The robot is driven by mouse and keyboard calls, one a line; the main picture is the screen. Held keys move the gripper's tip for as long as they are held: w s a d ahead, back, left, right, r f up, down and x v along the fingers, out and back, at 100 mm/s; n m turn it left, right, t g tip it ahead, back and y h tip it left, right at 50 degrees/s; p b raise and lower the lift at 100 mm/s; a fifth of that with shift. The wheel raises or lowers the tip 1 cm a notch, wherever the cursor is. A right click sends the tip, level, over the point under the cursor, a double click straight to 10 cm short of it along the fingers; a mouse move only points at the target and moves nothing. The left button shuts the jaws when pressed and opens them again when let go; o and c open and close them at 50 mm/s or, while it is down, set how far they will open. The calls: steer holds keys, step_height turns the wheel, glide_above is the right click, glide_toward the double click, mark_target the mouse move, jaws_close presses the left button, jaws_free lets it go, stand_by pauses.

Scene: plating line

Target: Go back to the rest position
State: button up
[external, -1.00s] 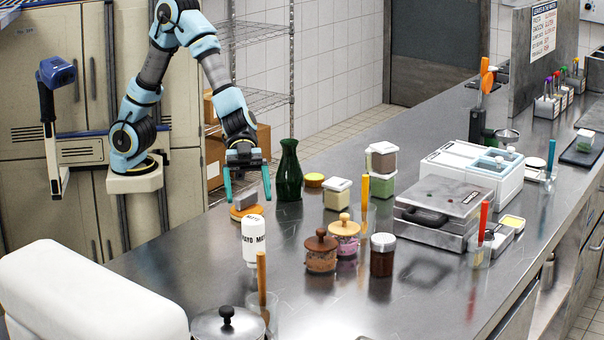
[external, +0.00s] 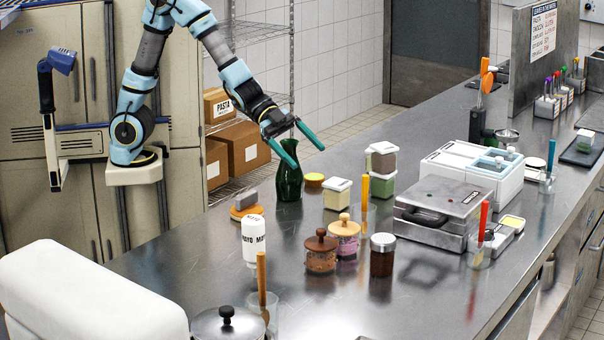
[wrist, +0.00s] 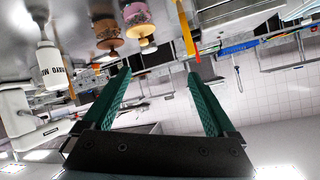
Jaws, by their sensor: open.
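My gripper (external: 309,152) is open, with its two teal fingers spread apart. In the external view it is up at the far left end of the steel counter, in front of or above the dark green bottle (external: 288,180). Whether a finger touches the bottle I cannot tell. In the wrist view my gripper (wrist: 158,85) has nothing between its fingers, and the view is tilted. A grey block on an orange round base (external: 245,205) stands on the counter to the left of the bottle, apart from my gripper.
A white mayo bottle (external: 254,243), lidded jars (external: 321,250) and a white-lidded container (external: 337,193) stand on the counter (external: 215,270). A press grill (external: 440,210) and a white bin unit (external: 470,168) are farther right. Cardboard boxes (external: 243,147) sit on the rack behind.

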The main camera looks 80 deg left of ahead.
steer(key=w+a+n+t+y+p, duration=0.3)
steer(key=a+y, duration=0.4)
steer(key=a, duration=1.6)
steer(key=s+a+f+n+g+y+b, duration=0.2)
steer(key=s+a+f+n+g+b, duration=0.15)
steer(key=s+f+n, duration=0.4)
steer(key=s+a+f+n+g+y+b, duration=0.1)
steer(key=s+a+f+n+g+b, duration=0.3)
steer(key=s+f, duration=0.5)
step_height(320, 180, up, 18)
steer(key=f+g+p, duration=0.1)
steer(key=p, duration=1.6)
steer(key=f+b, duration=0.2)
steer(key=b, duration=0.1)
steer(key=f+b, duration=0.1)
steer(key=shift+s+d+f, duration=0.25)
steer(key=shift+d+f, duration=0.05)
steer(key=shift+f, duration=0.1)
